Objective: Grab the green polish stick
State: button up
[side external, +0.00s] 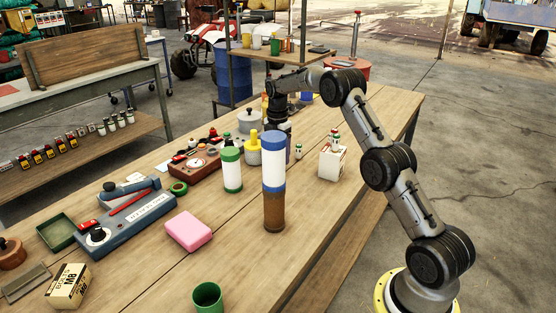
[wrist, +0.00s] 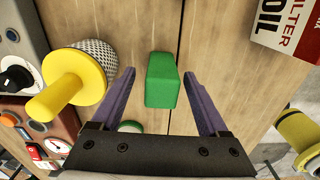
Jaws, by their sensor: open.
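The green polish stick (wrist: 162,84) is a plain green block on the wooden table, in the upper middle of the wrist view. My gripper (wrist: 160,73) is open, with its two purple fingers on either side of the stick and a visible gap to each. Height above the table is hard to tell. In the side external view my wrist points down over the far part of the table, and the fingertips and the stick are hidden behind the bottles.
In the wrist view a yellow-topped container (wrist: 62,88) stands close left of the fingers, and an oil filter box (wrist: 288,28) lies at upper right. In the side external view a tall blue-and-white bottle (side external: 274,175) and a green-capped bottle (side external: 231,172) stand in front of my gripper.

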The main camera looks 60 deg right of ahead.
notch_tip(320, 180, down, 3)
jog(key=shift+s+f, duration=0.1)
grip_shut()
dwell(0.4)
